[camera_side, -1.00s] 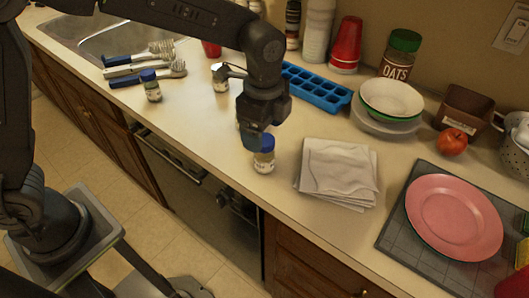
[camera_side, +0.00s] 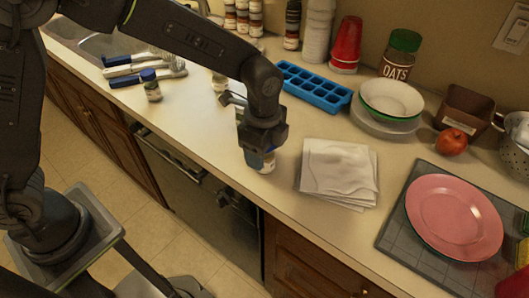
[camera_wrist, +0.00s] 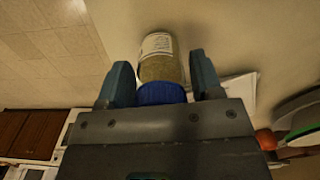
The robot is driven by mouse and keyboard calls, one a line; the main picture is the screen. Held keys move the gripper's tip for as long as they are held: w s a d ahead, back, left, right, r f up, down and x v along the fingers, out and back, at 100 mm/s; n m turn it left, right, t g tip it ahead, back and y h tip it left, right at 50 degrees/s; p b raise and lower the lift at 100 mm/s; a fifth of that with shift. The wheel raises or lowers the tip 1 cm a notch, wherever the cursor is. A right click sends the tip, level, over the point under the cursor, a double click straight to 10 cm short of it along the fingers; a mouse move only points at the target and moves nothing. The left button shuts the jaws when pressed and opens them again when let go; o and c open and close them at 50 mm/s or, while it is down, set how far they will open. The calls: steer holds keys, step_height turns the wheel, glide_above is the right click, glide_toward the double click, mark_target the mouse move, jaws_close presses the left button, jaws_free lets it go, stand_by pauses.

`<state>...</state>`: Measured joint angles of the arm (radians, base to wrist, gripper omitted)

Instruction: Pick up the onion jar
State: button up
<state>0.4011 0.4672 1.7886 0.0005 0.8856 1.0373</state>
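A small glass jar (camera_side: 264,164) with a white label and blue lid stands upright near the counter's front edge, left of the napkins. I cannot read its label, so I cannot tell if it is the onion jar. In the wrist view this jar (camera_wrist: 160,62) shows yellowish-tan contents. My gripper (camera_side: 258,153) is down over the jar's top, hiding its lid in the side view. In the wrist view the fingers of my gripper (camera_wrist: 161,82) are open on either side of the jar, with gaps visible.
Another small jar (camera_side: 219,82) stands behind my arm. White napkins (camera_side: 338,168) lie close to the right of the gripper.

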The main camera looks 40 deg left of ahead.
steer(key=c, duration=0.7)
steer(key=shift+r, duration=0.15)
